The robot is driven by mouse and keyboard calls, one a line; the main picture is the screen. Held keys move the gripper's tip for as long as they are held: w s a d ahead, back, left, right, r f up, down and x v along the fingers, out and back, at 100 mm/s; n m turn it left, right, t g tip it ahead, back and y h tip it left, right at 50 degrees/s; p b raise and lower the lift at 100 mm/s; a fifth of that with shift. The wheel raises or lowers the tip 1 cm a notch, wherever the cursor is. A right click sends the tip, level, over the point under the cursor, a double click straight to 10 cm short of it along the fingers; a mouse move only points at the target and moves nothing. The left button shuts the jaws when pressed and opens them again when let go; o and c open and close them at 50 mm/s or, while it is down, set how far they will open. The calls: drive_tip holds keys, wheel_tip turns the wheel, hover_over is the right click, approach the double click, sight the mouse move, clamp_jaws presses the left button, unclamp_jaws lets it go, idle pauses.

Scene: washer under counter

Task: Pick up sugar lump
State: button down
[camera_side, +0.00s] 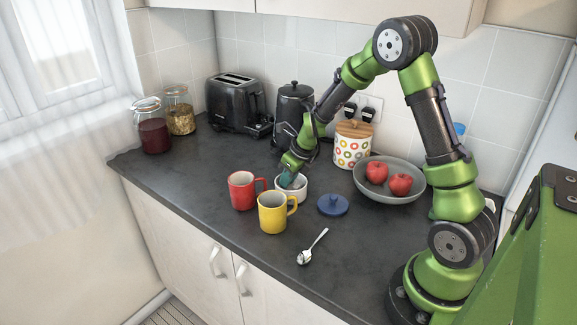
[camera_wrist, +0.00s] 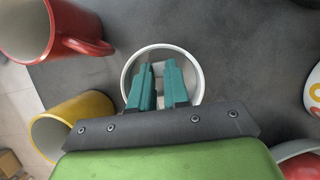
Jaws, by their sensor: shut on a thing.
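A small white bowl (camera_side: 291,194) stands on the dark counter behind the red and yellow mugs. In the wrist view its round rim (camera_wrist: 199,74) surrounds my gripper's teal fingertips (camera_wrist: 159,68). My gripper (camera_side: 287,179) points down into the bowl from above. The fingers are close together, with a small pale patch, the sugar lump (camera_wrist: 158,69), between their tips. The lump is mostly covered by the fingers, so its shape is unclear. The side view hides it inside the bowl.
The red mug (camera_side: 242,190) and yellow mug (camera_side: 273,212) stand close in front of the bowl. A blue lid (camera_side: 333,205) and a spoon (camera_side: 312,248) lie to the right. A grey fruit bowl (camera_side: 375,190), patterned canister (camera_side: 352,150), kettle (camera_side: 293,105) and toaster (camera_side: 235,105) stand behind.

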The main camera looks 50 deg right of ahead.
sight(292, 189)
drive_tip(key=shift+r, duration=0.1)
drive_tip(key=shift+r, duration=0.55)
wheel_tip(292, 189, up, 2)
drive_tip(key=shift+r, duration=0.1)
drive_tip(key=shift+s+a+r, duration=0.15)
drive_tip(key=shift+s+a, duration=0.1)
drive_tip(key=shift+s, duration=0.45)
drive_tip(key=s+a+r, duration=0.1)
drive_tip(key=s+a, duration=0.3)
drive_tip(key=s, duration=1)
drive_tip(key=shift+r, duration=0.1)
